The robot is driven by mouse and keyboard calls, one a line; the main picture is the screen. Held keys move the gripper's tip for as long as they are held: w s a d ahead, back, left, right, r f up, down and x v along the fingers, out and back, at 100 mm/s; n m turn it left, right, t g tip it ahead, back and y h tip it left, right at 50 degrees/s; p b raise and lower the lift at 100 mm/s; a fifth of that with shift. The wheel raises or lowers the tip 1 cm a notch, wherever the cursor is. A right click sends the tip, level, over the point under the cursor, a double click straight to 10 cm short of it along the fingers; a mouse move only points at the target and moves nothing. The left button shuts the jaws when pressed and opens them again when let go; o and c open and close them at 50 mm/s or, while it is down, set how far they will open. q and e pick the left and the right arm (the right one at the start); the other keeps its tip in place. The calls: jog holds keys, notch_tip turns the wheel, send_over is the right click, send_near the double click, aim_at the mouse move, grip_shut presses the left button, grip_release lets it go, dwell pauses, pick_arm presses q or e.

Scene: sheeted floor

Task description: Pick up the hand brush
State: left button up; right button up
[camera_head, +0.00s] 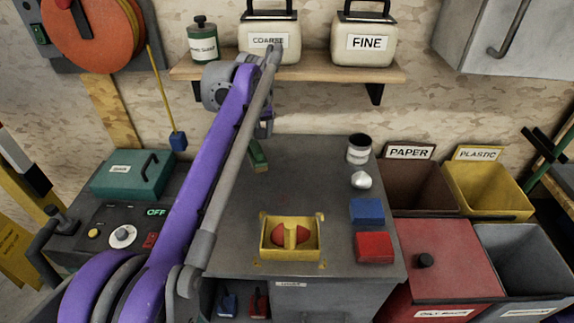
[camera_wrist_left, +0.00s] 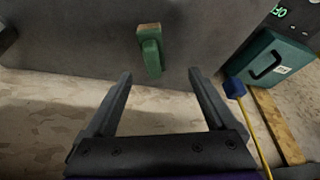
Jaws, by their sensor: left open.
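The hand brush is a small green piece with a tan end (camera_head: 257,155). It lies near the back edge of the grey bench top, partly hidden behind my arm in the head view. In the left wrist view the brush (camera_wrist_left: 151,56) lies ahead of the fingers, with its green end nearest them. My left gripper (camera_wrist_left: 160,74) is open, with its two fingers spread to either side of the line of the brush and nothing held. In the head view my left gripper (camera_head: 266,122) is near the wall behind the brush, mostly hidden by the arm.
On the grey bench (camera_head: 330,190) are a yellow holder (camera_head: 264,252), a blue block (camera_head: 366,211), a red block (camera_head: 374,247), a jar (camera_head: 359,149) and a whitish lump (camera_head: 361,180). A shelf (camera_head: 325,75) with canisters hangs above. Bins stand at right, a teal case (camera_head: 130,175) at left.

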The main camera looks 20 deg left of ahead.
aim_at(257, 148)
pick_arm(q)
jog(key=shift+w+d+f, duration=0.15)
jog(key=shift+w+f, duration=0.1)
jog(key=shift+w, duration=0.2)
jog(key=shift+w+d+f, duration=0.1)
jog(key=shift+w+f, duration=0.1)
jog(key=shift+w, duration=0.25)
jog(key=b+x, duration=0.1)
jog(key=x, duration=0.3)
jog(key=shift+w+a+f, duration=0.15)
jog(key=shift+a+f, duration=0.1)
jog(key=shift+f, duration=0.1)
jog(key=x, duration=0.2)
jog(key=b+x, duration=0.1)
jog(key=x, duration=0.2)
jog(key=shift+d+f, duration=0.2)
jog(key=shift+f, duration=0.2)
grip_shut()
pick_arm(e)
jog(key=f, duration=0.3)
jog(key=shift+s+d, duration=0.15)
jog(key=shift+d, duration=0.2)
